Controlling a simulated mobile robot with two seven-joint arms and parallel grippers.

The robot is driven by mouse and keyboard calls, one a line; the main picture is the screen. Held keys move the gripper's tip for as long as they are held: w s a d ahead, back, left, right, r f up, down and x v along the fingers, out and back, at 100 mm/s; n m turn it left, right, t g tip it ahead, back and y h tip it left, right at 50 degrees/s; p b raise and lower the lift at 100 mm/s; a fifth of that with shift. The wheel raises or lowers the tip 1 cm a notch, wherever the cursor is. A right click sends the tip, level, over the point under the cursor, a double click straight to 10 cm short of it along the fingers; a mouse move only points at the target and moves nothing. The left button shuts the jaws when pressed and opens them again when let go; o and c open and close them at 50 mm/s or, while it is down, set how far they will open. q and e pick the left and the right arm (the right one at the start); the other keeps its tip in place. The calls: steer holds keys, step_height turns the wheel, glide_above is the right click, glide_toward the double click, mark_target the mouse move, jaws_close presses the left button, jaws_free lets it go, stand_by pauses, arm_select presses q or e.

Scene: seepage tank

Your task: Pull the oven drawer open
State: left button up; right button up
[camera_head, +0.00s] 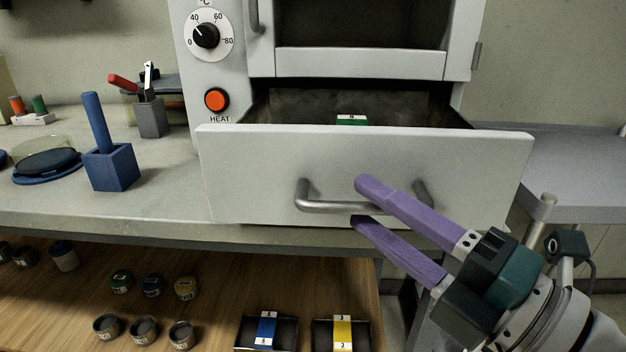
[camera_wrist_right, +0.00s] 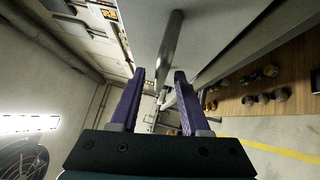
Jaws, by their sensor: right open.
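The oven drawer (camera_head: 260,165) stands pulled out below the oven, with its dark inside showing behind the white front. Its grey bar handle (camera_head: 325,207) runs across the front. My right gripper (camera_head: 361,203) is open at the handle, with one purple finger above the bar and the other below it. In the right wrist view the handle (camera_wrist_right: 171,42) lines up with the gap between the spread fingers (camera_wrist_right: 160,74). I cannot tell whether either finger touches the bar. My left gripper is not in view.
A green item with a white label (camera_head: 351,120) lies in the drawer. The heat button (camera_head: 216,99) and dial (camera_head: 206,36) are on the oven's left. A blue holder (camera_head: 111,168) stands left of the drawer. Small jars and two labelled trays sit on the wooden surface (camera_head: 220,295) below.

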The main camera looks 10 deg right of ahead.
steer(key=v, duration=0.8)
steer(key=shift+s+d, duration=0.15)
steer(key=shift+s, duration=0.15)
steer(key=w+d+r+m+g+h+p, duration=0.2)
steer(key=d+r+m+g+h+p, duration=0.35)
steer(key=m+h+p, duration=0.75)
steer(key=s+a+r+m+g+y+p, duration=0.4)
steer(key=s+r+m+g+p, duration=0.55)
steer(key=s, duration=0.45)
step_height(320, 180, up, 35)
steer(key=m+t+p, duration=0.1)
steer(key=p, duration=3.5)
steer(key=shift+t+h+p, duration=0.3)
steer(key=shift+p, duration=0.1)
steer(key=shift+r, duration=0.1)
